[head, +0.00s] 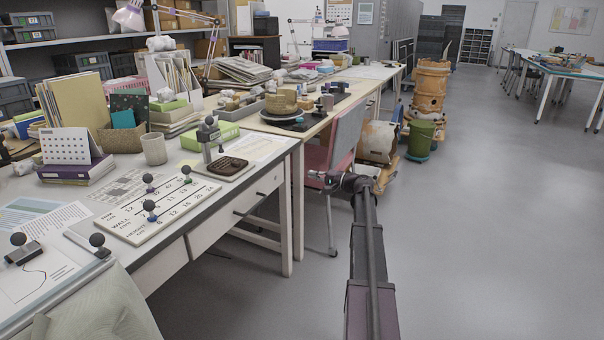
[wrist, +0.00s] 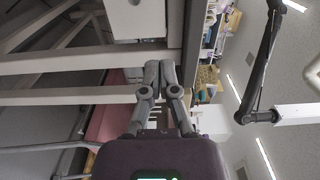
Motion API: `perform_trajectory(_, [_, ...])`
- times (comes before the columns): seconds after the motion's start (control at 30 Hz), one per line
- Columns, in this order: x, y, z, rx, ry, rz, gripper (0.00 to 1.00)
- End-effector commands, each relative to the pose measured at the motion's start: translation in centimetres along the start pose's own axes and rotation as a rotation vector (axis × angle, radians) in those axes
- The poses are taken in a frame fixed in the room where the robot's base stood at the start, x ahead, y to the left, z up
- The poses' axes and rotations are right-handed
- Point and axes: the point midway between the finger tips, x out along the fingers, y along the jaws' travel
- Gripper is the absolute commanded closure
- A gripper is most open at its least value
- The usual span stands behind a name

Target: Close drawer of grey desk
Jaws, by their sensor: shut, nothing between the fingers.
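The grey desk (head: 165,205) stands at the left in the head view. Its drawer (head: 222,219) has a pale front with a dark handle, facing the aisle. How far the drawer stands out is hard to tell in the head view. In the wrist view, the drawer (wrist: 138,20) shows as a pale block at the top, cut off by the frame. My gripper (head: 322,177) is to the right of the drawer, apart from it, in front of the chair. In the wrist view my gripper (wrist: 158,66) is shut and empty, its fingertips near the drawer's edge.
A pink and grey chair (head: 345,140) stands close behind my gripper. A wooden table (head: 310,127) adjoins the desk. The grey floor (head: 480,230) at the right is clear.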

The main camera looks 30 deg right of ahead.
Motion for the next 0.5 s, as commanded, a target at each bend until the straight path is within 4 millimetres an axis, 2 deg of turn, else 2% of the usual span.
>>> perform_trajectory(0.2, [-1.39, 0.00, 0.04, 0.000, 0.000, 0.000, 1.00])
perform_trajectory(0.5, [-1.44, 0.00, 0.07, 0.000, -0.001, 0.000, 1.00])
